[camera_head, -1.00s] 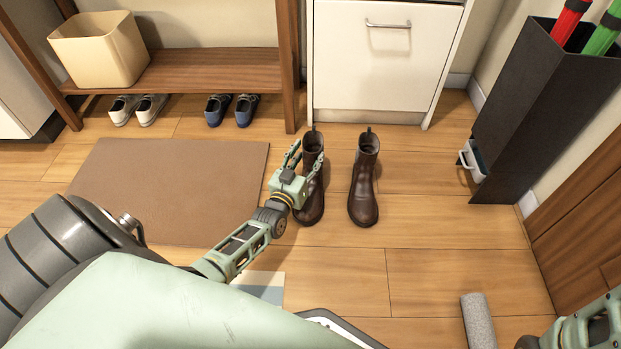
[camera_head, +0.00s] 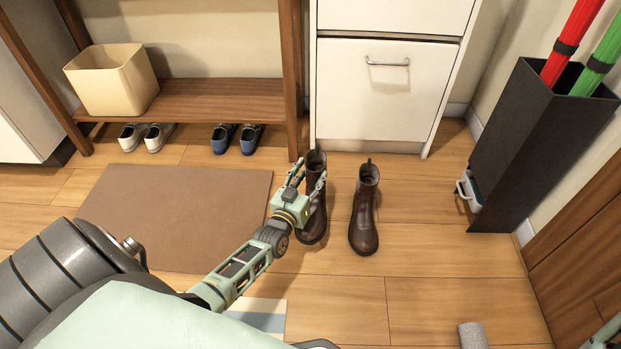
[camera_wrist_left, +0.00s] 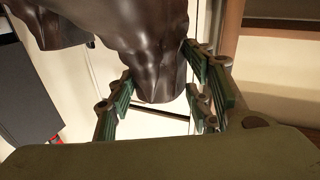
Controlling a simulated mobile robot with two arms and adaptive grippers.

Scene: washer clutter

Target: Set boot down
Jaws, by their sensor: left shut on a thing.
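A dark brown ankle boot (camera_head: 315,225) stands upright on or just above the wooden floor, in front of the white cabinet. My left gripper (camera_head: 305,180) is shut on its upper shaft, with fingers on both sides. In the left wrist view the held boot's dark leather (camera_wrist_left: 150,50) fills the top middle between the green finger pads. I cannot tell whether its sole touches the floor. The matching boot (camera_head: 364,212) stands upright just to the right, apart from it, and part of it shows at the top left of the wrist view (camera_wrist_left: 50,22).
A brown mat (camera_head: 175,220) lies left of the boots. Behind it is a wooden bench (camera_head: 225,100) with a cream bin (camera_head: 112,82) on it and shoes below. The white cabinet (camera_head: 385,100) stands behind the boots. A black umbrella stand (camera_head: 530,150) is at right.

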